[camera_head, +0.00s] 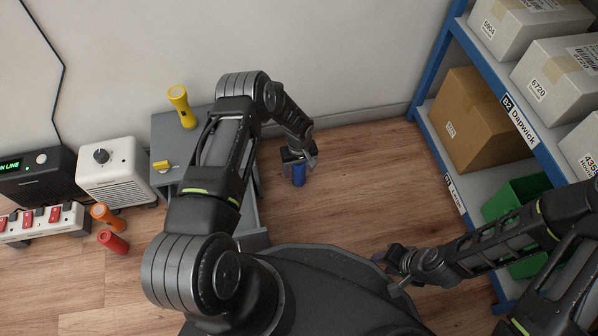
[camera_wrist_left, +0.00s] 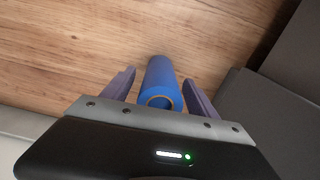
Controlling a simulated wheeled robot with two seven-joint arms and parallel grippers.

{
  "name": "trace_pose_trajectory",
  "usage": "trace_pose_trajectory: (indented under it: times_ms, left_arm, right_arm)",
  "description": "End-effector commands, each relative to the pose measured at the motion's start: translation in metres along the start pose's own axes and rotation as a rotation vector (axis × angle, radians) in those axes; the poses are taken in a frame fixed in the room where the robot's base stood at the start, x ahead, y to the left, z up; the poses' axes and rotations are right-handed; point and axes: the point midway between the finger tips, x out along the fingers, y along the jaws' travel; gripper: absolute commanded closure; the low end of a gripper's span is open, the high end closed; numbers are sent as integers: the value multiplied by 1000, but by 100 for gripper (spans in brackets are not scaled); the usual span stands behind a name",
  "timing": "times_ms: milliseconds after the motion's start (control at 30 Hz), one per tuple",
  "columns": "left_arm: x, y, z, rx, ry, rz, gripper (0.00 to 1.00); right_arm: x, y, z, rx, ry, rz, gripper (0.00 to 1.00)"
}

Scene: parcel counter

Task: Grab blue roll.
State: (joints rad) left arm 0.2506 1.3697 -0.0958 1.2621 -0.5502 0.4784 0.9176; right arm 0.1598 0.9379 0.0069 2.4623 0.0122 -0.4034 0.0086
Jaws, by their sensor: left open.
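In the left wrist view the blue roll (camera_wrist_left: 161,82) lies between the two open fingers of my left gripper (camera_wrist_left: 160,88), with a gap visible on each side. The lower end of the roll, a ring with an open middle, faces the wrist camera. My right gripper (camera_head: 391,262) is at the lower right of the head view, away from the roll; its fingers are too small and dark to read.
A grey cabinet (camera_head: 170,130) with a yellow flashlight (camera_head: 181,106) stands left of the roll. A blue-framed shelf (camera_head: 438,70) with boxes and a green bin (camera_head: 517,196) stands at the right. Orange (camera_head: 105,215) and red (camera_head: 113,241) cylinders are at left.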

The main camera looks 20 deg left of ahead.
Motion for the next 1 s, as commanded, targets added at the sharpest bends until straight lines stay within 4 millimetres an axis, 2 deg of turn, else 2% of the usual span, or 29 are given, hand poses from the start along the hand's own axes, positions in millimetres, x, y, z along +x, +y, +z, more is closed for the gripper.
trace_pose_trajectory:
  times_ms: [300, 1000]
  left_arm:
    - [0, 0, 0, 0, 0, 0, 34]
    - [0, 0, 0, 0, 0, -1, 91]
  right_arm:
    - [0, 0, 0, 0, -1, 0, 64]
    - [0, 0, 0, 0, -1, 0, 64]
